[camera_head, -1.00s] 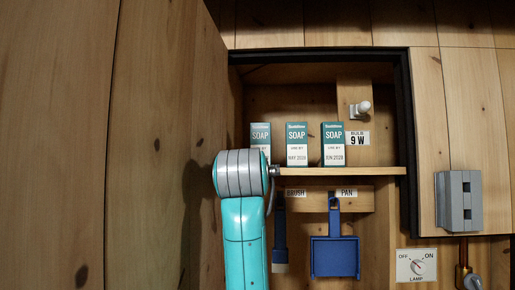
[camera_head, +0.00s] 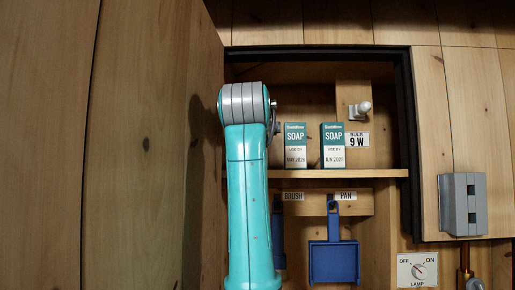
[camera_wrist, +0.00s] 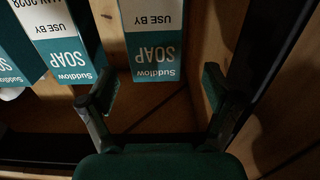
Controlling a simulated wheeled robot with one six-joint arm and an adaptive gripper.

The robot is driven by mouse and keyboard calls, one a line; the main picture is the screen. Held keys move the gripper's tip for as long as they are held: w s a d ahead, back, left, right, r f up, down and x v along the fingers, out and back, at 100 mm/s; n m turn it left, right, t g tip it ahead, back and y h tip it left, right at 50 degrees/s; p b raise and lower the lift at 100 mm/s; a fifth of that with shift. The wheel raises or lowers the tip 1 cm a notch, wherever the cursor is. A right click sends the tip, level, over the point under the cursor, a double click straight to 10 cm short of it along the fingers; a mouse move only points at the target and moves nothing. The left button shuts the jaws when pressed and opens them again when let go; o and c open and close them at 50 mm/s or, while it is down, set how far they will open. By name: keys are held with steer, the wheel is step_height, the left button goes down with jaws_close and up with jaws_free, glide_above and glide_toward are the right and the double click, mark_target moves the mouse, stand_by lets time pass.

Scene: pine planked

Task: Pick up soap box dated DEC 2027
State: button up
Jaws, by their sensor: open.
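Two teal-and-white soap boxes stand upright on the shelf in the head view. One reads MAY 2028 (camera_head: 295,146) and the right one JUN 2028 (camera_head: 333,146). My arm hides the leftmost soap box there. In the upside-down wrist view that soap box (camera_wrist: 153,40) shows SOAP and USE BY, but its date is out of frame. My gripper (camera_wrist: 160,78) is open, with its fingertips apart near either side of this box's top end. The box marked 2028 (camera_wrist: 58,40) stands to its left, outside the fingers. Contact cannot be told.
The cabinet's open door (camera_head: 150,150) is at the left. A light bulb (camera_head: 360,109) sits right of the boxes. Below the shelf (camera_head: 340,173) hang a brush (camera_head: 278,235) and a blue pan (camera_head: 334,260). A wooden wall and dark frame lie close to the right finger in the wrist view.

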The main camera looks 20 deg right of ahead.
steer(key=x, duration=0.4)
steer(key=shift+s+d+f, duration=0.1)
steer(key=shift+d+f, duration=0.2)
steer(key=shift+f, duration=0.05)
steer(key=shift+w+d, duration=0.2)
steer(key=shift+w, duration=0.45)
steer(key=c, duration=1.4)
steer(key=shift+c, duration=0.2)
steer(key=shift+r, duration=0.1)
